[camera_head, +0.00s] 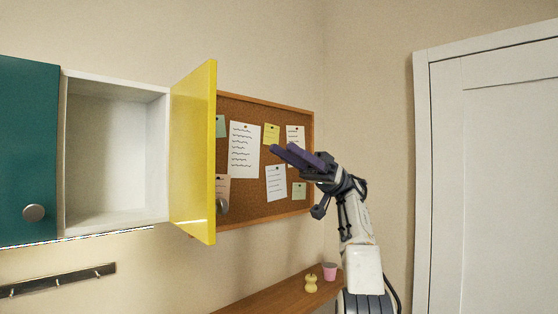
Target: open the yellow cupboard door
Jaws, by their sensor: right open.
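The yellow cupboard door (193,150) stands swung wide open on its hinge at the right side of a white cupboard (115,155). The cupboard's compartment looks empty. The door's round grey knob (222,206) shows at the lower right of the door, on its outer face. My right gripper (280,149) is to the right of the door, in front of the corkboard in the picture. Its purple fingers point left and are apart, with nothing between them. It does not touch the door. My left gripper is out of view.
A teal door (28,150) with a round knob is shut at the far left. A corkboard (258,108) with pinned notes hangs behind the yellow door. Below, a wooden shelf (270,300) holds a pink cup (329,271) and a small yellow object (311,284). A hook rail (60,281) is under the cupboard.

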